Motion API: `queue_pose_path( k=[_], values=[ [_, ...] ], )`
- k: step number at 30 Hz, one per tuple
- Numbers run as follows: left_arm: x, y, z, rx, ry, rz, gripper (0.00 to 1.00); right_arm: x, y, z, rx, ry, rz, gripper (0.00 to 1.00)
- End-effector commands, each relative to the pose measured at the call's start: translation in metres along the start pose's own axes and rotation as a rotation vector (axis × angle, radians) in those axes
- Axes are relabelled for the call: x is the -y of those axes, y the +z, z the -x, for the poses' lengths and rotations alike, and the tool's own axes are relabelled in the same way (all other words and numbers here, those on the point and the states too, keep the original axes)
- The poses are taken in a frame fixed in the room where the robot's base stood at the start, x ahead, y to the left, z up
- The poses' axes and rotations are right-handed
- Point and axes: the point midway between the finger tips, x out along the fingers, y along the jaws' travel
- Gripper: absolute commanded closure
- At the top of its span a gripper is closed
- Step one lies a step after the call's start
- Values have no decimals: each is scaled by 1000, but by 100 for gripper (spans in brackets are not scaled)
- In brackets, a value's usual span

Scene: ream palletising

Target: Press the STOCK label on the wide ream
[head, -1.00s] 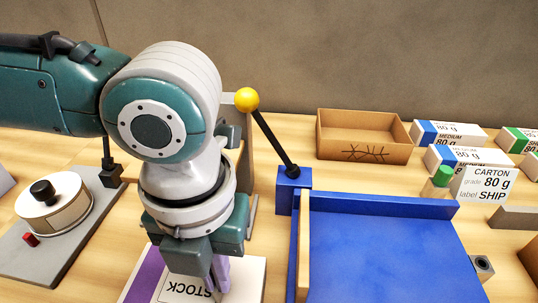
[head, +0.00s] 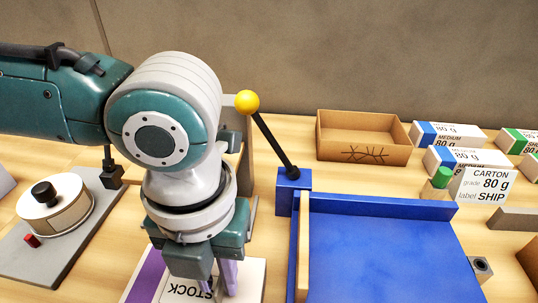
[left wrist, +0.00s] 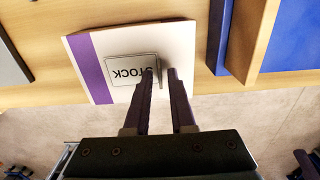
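The wide ream (head: 256,275) is white with a purple band (head: 147,275) and lies flat at the bottom of the head view. It also shows in the left wrist view (left wrist: 98,75). The STOCK label (head: 178,292), a pale rectangle with dark print, lies on its top face; in the left wrist view the label (left wrist: 122,68) reads upside down. My left gripper (head: 223,290) points down over the label's right part. I cannot tell whether the fingertips touch the label. My right gripper is not in view.
A blue tray (head: 390,240) with a yellow-knobbed lever (head: 247,102) stands right of the ream. A label reel (head: 58,208) on a grey base is at left. A cardboard box (head: 362,153), several reams (head: 465,160) and a CARTON sign (head: 484,190) stand at back right.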

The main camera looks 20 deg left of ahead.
Motion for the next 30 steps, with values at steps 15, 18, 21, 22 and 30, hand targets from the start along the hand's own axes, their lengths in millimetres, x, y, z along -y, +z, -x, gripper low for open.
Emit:
queue_pose_path(
  k=[15, 18, 21, 22, 30],
  values=[
    [0, 1, 15, 1, -2, -1, 62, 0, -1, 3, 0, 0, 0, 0],
    [1, 1, 35, 3, -4, -1, 62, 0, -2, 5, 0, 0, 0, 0],
    [0, 1, 56, 3, -3, -2, 62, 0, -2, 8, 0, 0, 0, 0],
    [1, 1, 62, 4, -4, -2, 62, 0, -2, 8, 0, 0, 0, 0],
    [0, 0, 97, 1, -1, 0, 62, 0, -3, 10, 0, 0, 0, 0]
  ],
)
